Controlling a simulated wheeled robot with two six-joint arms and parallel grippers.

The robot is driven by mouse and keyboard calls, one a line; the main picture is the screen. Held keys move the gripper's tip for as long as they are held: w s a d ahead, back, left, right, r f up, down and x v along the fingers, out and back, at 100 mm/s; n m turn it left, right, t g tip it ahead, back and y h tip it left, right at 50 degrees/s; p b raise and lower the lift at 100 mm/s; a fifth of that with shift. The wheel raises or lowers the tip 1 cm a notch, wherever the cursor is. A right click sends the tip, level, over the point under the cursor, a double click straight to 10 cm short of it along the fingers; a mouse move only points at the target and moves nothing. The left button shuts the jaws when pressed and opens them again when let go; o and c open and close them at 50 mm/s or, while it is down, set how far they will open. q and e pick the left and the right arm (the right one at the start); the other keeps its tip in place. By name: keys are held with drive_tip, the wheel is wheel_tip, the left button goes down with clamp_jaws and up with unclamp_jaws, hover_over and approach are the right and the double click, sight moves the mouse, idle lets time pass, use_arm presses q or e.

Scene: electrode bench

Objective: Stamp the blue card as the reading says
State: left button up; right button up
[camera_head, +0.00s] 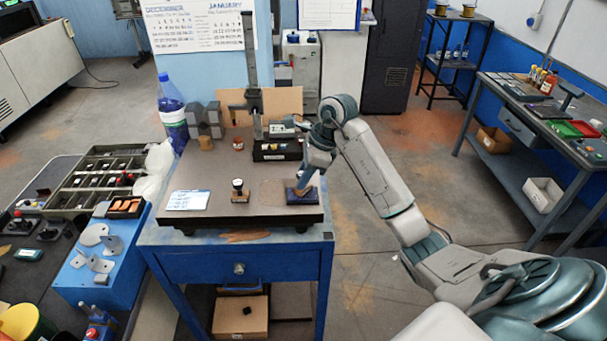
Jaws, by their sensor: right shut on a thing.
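My right gripper (303,184) reaches down at the right side of the dark bench plate (262,211). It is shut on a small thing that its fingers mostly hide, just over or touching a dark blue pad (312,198). A pale card with blue print (187,200) lies flat at the plate's left. A dark instrument box (277,151) stands behind; any reading on it is too small to tell. My left gripper is not in view.
A blue and white bottle (173,114) and grey blocks (205,119) stand at the plate's back left. A tall stand (252,75) rises at the back. A compartment tray (95,178) is at left. The plate's middle front is mostly clear.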

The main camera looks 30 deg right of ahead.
drive_tip(key=shift+f+b, duration=0.5)
idle(0.9)
drive_tip(key=shift+s+f+b, duration=0.1)
drive_tip(key=shift+b, duration=0.3)
idle(1.4)
drive_tip(key=shift+r+p, duration=0.8)
drive_tip(key=shift+r, duration=0.75)
wheel_tip(320, 180, up, 4)
drive_tip(key=p, duration=0.3)
drive_tip(key=shift+r+p, duration=0.1)
drive_tip(key=shift+p, duration=0.25)
